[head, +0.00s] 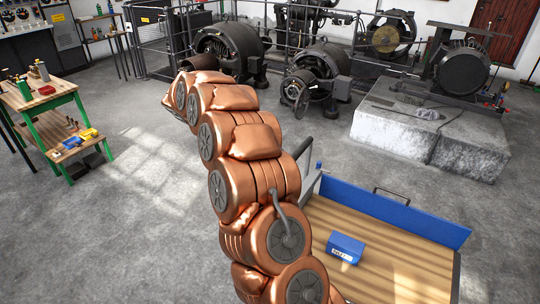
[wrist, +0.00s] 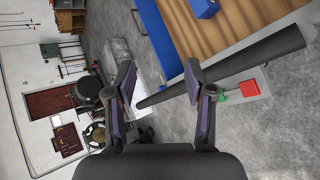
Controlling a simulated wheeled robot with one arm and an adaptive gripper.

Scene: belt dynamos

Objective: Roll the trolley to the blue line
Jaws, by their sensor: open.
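The trolley (head: 380,262) is at the lower right of the head view, with a wooden deck and a raised blue side board (head: 395,210). The deck also shows at the top of the wrist view (wrist: 240,22). A thick dark grey bar (wrist: 250,62), apparently the trolley's handle, crosses the wrist view. One end of it shows between the fingers of my gripper (wrist: 159,78), and it passes behind the right finger. My gripper is open; no grip on the bar shows. In the head view my copper-coloured arm hides the gripper and most of the bar. I see no blue line on the floor.
A blue box (head: 345,248) lies on the deck. A concrete plinth (head: 430,138) with a machine stands beyond the trolley, with dark dynamos (head: 228,48) at the back. A green-legged workbench (head: 45,95) is at left. The grey floor (head: 140,200) between is clear.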

